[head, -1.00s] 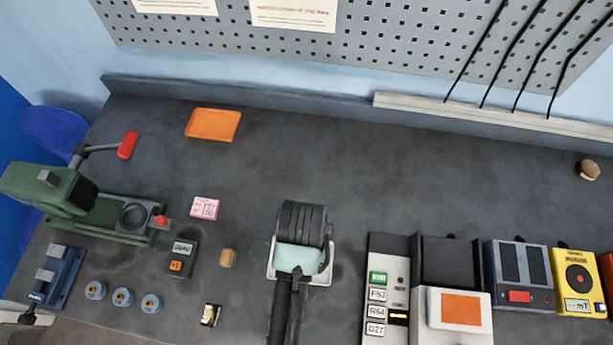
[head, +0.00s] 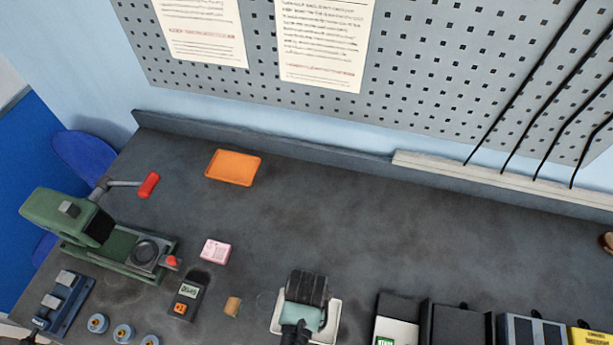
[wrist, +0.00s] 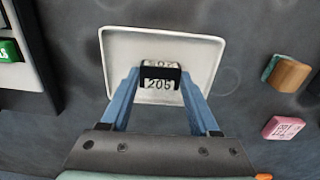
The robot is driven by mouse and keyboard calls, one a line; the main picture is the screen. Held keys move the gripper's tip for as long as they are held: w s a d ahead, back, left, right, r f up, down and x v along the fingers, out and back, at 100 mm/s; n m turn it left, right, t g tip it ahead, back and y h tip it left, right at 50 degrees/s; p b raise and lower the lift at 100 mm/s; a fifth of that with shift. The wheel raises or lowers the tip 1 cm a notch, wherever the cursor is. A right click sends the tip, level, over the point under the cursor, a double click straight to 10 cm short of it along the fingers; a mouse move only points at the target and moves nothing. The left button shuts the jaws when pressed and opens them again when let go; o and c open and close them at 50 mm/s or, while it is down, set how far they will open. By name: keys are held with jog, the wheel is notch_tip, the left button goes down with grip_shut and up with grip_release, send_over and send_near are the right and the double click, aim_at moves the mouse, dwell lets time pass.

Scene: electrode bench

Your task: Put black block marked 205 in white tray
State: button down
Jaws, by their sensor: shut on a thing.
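The black block marked 205 (wrist: 160,78) is between the two blue fingers of my gripper (wrist: 158,85) in the wrist view. My gripper is shut on it. The white tray (wrist: 205,52) lies behind and below the block, and the block appears over the tray's area. I cannot tell whether the block touches the tray floor. In the head view, my gripper and arm cover most of the white tray (head: 334,322), whose rim shows at the sides. The block is hidden there.
A pink block (head: 215,250) and a tan block (head: 232,306) stand left of the tray. A small meter (head: 187,295), a green press (head: 110,240) and an orange tray (head: 233,167) are further left. Boxed instruments (head: 455,325) line the right. The bench behind the tray is clear.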

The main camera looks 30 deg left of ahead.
jog(key=shift+w+f, duration=0.1)
jog(key=shift+f, duration=0.1)
jog(key=shift+c, duration=0.6)
grip_release()
notch_tip(320, 180, up, 12)
jog(key=w+r+m+t+y, duration=0.1)
jog(key=w+r+t, duration=0.7)
jog(key=w+r, duration=0.75)
jog(key=w+d+r+t, duration=0.2)
jog(key=w+r+t, duration=0.4)
jog(key=r, duration=0.8)
jog(key=d+r+m+t, duration=0.15)
jog(key=r+t, duration=0.25)
jog(key=r, duration=0.7)
jog(key=d+r+t, duration=0.3)
jog(key=r, duration=0.9)
jog(key=s+d+r+t, duration=0.1)
jog(key=s+r+t, duration=0.2)
jog(key=s+r, duration=0.2)
jog(key=s+d+r+m+t+h, duration=0.1)
jog(key=s+r, duration=0.4)
jog(key=r, duration=0.5)
jog(key=shift+s+d+t, duration=0.35)
jog(key=shift+d+t, duration=0.25)
jog(key=shift+t, duration=0.6)
